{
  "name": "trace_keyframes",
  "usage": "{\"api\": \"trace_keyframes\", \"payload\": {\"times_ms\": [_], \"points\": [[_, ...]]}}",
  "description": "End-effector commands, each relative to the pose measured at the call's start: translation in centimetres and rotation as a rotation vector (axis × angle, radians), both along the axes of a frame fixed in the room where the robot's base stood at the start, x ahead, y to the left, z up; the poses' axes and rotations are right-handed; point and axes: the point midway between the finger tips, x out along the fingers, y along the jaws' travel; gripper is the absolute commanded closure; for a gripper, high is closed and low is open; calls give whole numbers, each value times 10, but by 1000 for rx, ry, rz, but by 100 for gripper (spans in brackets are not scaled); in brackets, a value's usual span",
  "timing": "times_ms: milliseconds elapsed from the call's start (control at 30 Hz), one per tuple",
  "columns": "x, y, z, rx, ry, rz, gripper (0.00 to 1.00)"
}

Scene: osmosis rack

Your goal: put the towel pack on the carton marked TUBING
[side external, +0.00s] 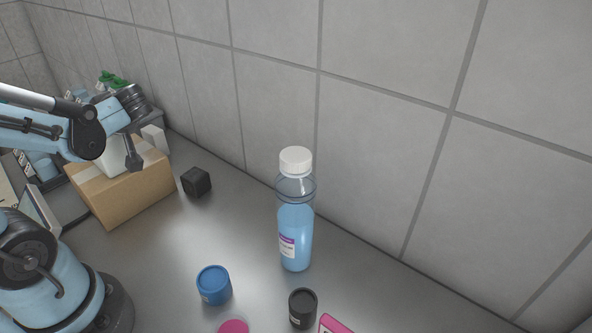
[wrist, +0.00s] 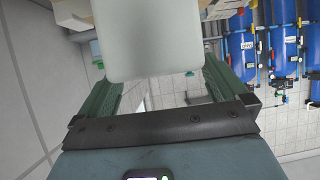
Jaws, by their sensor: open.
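A brown cardboard carton (side external: 130,196) stands at the left of the side view; no marking is readable on the faces I see. A white block, apparently the towel pack (side external: 112,162), rests on top of it, partly hidden by my arm. My gripper (side external: 133,160) is at the carton's top, beside the pack. In the wrist view a pale, smooth pack (wrist: 152,40) fills the space ahead of my gripper (wrist: 155,72), between the two green fingers. The fingers are open; I cannot tell whether either one touches the pack.
A small black box (side external: 196,182) sits right of the carton. A tall bottle of blue liquid (side external: 295,235), a blue jar (side external: 214,285) and a black jar (side external: 302,308) stand further right. A tiled wall (side external: 400,130) runs behind. Bare counter (side external: 165,255) lies in front of the carton.

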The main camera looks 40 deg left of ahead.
Motion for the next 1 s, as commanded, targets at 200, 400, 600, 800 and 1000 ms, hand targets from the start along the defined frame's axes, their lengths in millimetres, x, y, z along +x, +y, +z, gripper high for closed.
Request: {"api": "trace_keyframes", "payload": {"times_ms": [200, 400, 600, 800, 1000], "points": [[1, -5, 4, 0, 0, -2, 0], [3, -30, 17, 0, 1, -7, 0], [5, -59, 33, 0, 1, -7, 0], [7, -85, 48, 0, 0, -6, 0], [7, -101, 57, 0, 1, -3, 0]]}}
